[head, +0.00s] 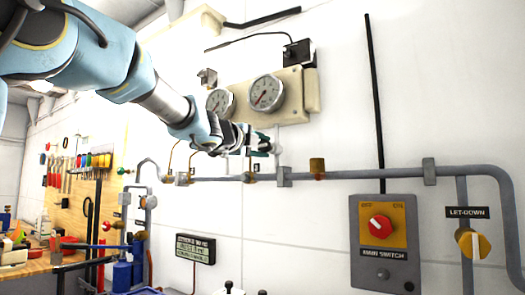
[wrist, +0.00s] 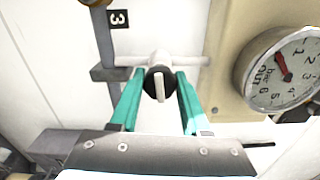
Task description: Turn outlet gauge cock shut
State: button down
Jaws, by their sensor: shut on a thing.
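The outlet gauge cock (wrist: 159,84) is a dark round knob with a pale lever bar across its face. In the wrist view it sits on a thin pale pipe, and the bar points down the picture, crosswise to that pipe. My gripper (wrist: 157,88) has its green fingers on either side of the knob and is shut on it. In the head view my gripper (head: 267,142) is just below the right-hand gauge and mostly hides the cock. The outlet gauge (wrist: 284,70), marked OUT, is at right in the wrist view; its face also shows in the head view (head: 266,92).
A second gauge (head: 219,102) sits left of the outlet gauge on the cream panel (head: 312,92). A grey pipe (head: 380,175) runs along the wall below. The main switch box (head: 383,240) and let-down valve (head: 474,243) are at right. A tool bench (head: 70,260) is at left.

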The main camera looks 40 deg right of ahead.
jog(key=shift+f+m, duration=0.1)
jog(key=shift+m, duration=0.6)
jog(key=shift+c, duration=1.9)
grip_release()
jog(key=b+v, duration=0.2)
jog(key=v, duration=0.9)
